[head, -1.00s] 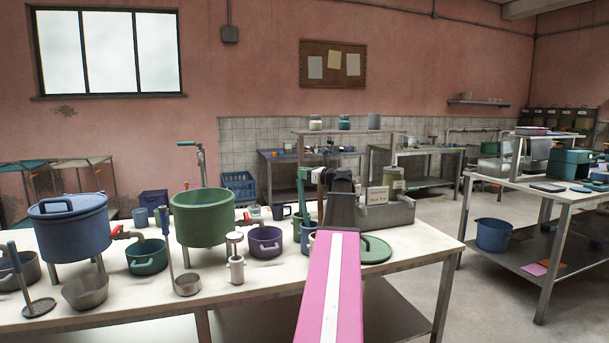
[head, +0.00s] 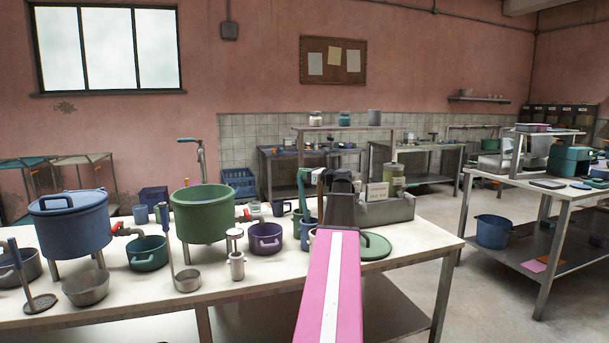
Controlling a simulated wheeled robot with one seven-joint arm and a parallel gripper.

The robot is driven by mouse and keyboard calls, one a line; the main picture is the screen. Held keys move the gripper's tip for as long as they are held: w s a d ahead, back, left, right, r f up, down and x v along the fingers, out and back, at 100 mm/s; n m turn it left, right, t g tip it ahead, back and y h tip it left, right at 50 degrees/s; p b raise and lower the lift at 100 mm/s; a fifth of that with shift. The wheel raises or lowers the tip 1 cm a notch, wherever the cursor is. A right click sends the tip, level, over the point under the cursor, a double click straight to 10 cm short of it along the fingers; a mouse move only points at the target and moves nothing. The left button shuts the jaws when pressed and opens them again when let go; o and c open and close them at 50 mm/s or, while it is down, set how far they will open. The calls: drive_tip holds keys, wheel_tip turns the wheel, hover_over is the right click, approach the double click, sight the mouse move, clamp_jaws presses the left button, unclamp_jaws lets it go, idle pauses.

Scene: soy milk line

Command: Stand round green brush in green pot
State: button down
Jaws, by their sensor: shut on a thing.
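My gripper (head: 341,183) is above the right part of the near table, seen from behind, with my pink arm in front of it. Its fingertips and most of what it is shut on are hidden. I cannot tell whether this is the held round green brush or another tool standing there. A large green pot (head: 203,213) stands on legs at the table's middle. A smaller teal-green pot (head: 148,252) sits left of it.
A green lid (head: 376,247) lies right of my arm, before a grey metal box (head: 388,211). The front right corner is clear.

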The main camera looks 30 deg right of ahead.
drive_tip(key=c, duration=0.9)
unclamp_jaws()
drive_tip(key=shift+s, duration=0.1)
drive_tip(key=v, duration=1)
drive_tip(key=shift+s+d, duration=0.15)
drive_tip(key=shift+s, duration=0.15)
